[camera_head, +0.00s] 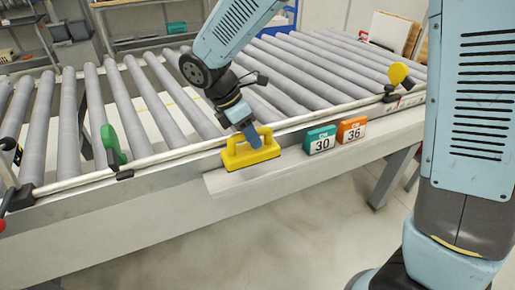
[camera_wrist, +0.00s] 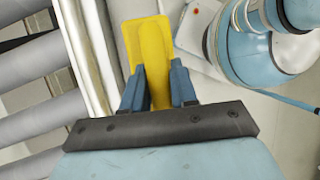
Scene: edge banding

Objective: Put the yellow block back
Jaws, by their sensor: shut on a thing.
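The yellow block (camera_head: 236,155) has a handle on top and is at the front edge of the roller conveyor, over the left end of a pale ledge. My gripper (camera_head: 254,142) reaches down from above and is shut on its handle. In the wrist view the yellow block (camera_wrist: 149,52) shows between the two blue fingers of my gripper (camera_wrist: 158,88). I cannot tell whether the block rests on the ledge or is held just above it.
A teal block marked 30 (camera_head: 320,140) and an orange block marked 36 (camera_head: 351,130) stand on the ledge (camera_head: 275,165) to the right. A green paddle (camera_head: 111,143) and a yellow knob (camera_head: 399,73) rise from the rail. Grey rollers (camera_head: 125,110) lie behind.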

